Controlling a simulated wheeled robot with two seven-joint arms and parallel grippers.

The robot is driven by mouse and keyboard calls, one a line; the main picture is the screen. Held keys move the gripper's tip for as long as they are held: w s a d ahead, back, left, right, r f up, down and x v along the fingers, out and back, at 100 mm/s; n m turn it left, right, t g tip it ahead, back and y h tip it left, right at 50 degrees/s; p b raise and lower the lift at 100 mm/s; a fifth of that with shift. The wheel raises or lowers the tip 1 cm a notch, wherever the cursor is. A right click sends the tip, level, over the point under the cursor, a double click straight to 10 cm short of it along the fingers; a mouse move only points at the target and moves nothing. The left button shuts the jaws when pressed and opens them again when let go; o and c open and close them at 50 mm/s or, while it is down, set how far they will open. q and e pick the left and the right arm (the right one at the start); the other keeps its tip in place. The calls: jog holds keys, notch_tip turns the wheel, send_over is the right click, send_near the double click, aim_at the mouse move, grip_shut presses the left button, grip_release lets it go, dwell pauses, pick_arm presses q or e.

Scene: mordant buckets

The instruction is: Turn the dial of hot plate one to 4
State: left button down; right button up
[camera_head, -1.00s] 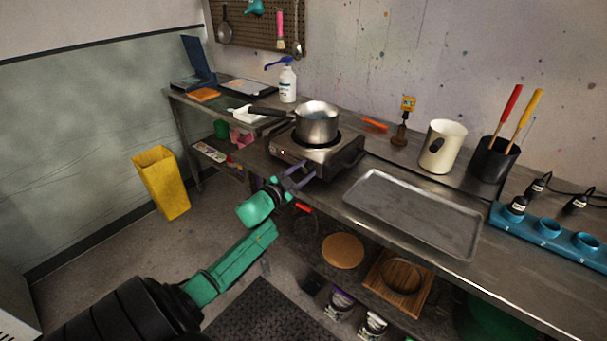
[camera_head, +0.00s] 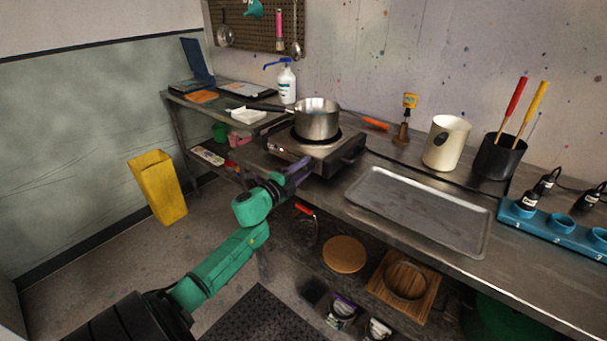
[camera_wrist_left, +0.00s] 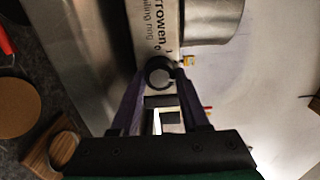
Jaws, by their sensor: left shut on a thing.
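The hot plate (camera_head: 318,149) stands on the steel bench with a metal saucepan (camera_head: 317,121) on top. In the left wrist view the hot plate's front panel (camera_wrist_left: 152,28) carries printed lettering, and its round black dial (camera_wrist_left: 159,72) sits between the fingertips. My left gripper (camera_wrist_left: 158,80) is shut on the dial, one purple finger on each side. In the head view the left gripper (camera_head: 298,172) is at the hot plate's front face, and the dial is hidden there. The dial's setting cannot be read. My right gripper is not in view.
A metal tray (camera_head: 420,212) lies right of the hot plate, with a cream jug (camera_head: 446,145) and a black tool pot (camera_head: 497,158) behind. A white pump bottle (camera_head: 287,84) stands behind left. A lower shelf holds a round cork mat (camera_head: 344,255). A yellow bin (camera_head: 159,187) stands on the floor.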

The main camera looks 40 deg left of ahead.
pick_arm(q)
jog(key=m+b, duration=0.2)
jog(key=m, duration=0.1)
jog(key=m+b, duration=0.1)
jog(key=m, duration=0.1)
jog(key=shift+f, duration=0.25)
jog(key=shift+r+m+b, duration=0.1)
jog(key=shift+m+b, duration=0.7)
jog(key=shift+m, duration=0.7)
jog(key=shift+a, duration=0.1)
jog(key=shift+r, duration=0.1)
jog(key=shift+c, duration=2)
grip_release()
